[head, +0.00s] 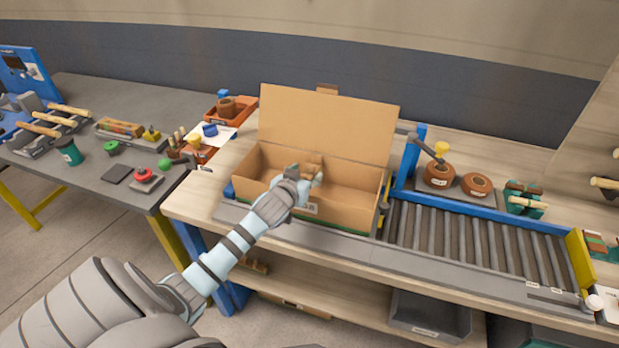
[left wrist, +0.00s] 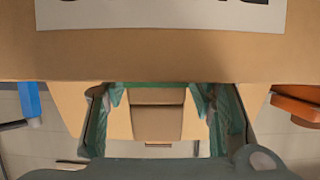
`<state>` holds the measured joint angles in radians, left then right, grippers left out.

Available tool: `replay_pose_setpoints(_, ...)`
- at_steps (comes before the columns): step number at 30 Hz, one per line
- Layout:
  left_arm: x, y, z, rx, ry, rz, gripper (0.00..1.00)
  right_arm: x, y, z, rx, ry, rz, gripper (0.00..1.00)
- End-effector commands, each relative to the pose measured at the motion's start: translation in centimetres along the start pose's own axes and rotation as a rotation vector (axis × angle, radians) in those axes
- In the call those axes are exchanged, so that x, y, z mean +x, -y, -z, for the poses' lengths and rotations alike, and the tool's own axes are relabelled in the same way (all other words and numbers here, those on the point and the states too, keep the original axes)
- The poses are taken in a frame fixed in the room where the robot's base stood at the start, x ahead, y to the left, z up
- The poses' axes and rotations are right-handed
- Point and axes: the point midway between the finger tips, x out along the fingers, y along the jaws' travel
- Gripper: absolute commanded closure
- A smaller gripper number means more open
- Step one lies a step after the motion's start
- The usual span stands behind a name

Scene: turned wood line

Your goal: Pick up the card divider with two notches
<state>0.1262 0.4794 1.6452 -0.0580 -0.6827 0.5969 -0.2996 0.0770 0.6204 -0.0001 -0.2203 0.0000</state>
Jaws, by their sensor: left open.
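An open cardboard box (head: 342,205) stands on the bench with its lid (head: 325,125) raised at the back. My left gripper (head: 312,172) is open over the front wall of the box, towards its left part. A small brown card piece (head: 313,158) shows just beyond the fingers inside the box. In the left wrist view, brown card (left wrist: 158,120) shows between the two green-lined fingers, apart from both. I cannot make out two notches, so I cannot tell whether it is the card divider. The labelled box wall (left wrist: 160,60) fills the top of that view. My right gripper is out of view.
A roller conveyor (head: 470,235) with a blue frame lies right of the box. An orange tray (head: 228,112) stands to its left. Turned wooden pieces (head: 438,175) stand behind the conveyor. A grey table (head: 120,165) with tools is at left.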

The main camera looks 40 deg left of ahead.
Motion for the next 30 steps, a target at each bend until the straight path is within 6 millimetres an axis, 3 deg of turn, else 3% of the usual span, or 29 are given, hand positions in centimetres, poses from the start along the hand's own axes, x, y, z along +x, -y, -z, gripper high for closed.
replay_pose_setpoints(5, 3.1, -0.1, -0.1, -0.001, 0.0, 0.0, 0.5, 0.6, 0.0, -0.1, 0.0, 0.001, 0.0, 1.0)
replay_pose_setpoints(11, 3.4, -0.1, -0.1, 0.001, 0.001, 0.0, 0.5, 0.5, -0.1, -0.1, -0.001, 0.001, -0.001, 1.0)
replay_pose_setpoints(20, 3.3, -0.1, -0.1, 0.001, 0.001, 0.0, 0.93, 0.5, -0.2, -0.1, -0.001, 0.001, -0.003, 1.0)
replay_pose_setpoints(30, 3.2, -0.1, 0.3, 0.001, -0.001, -0.001, 0.97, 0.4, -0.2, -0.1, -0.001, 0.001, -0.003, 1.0)
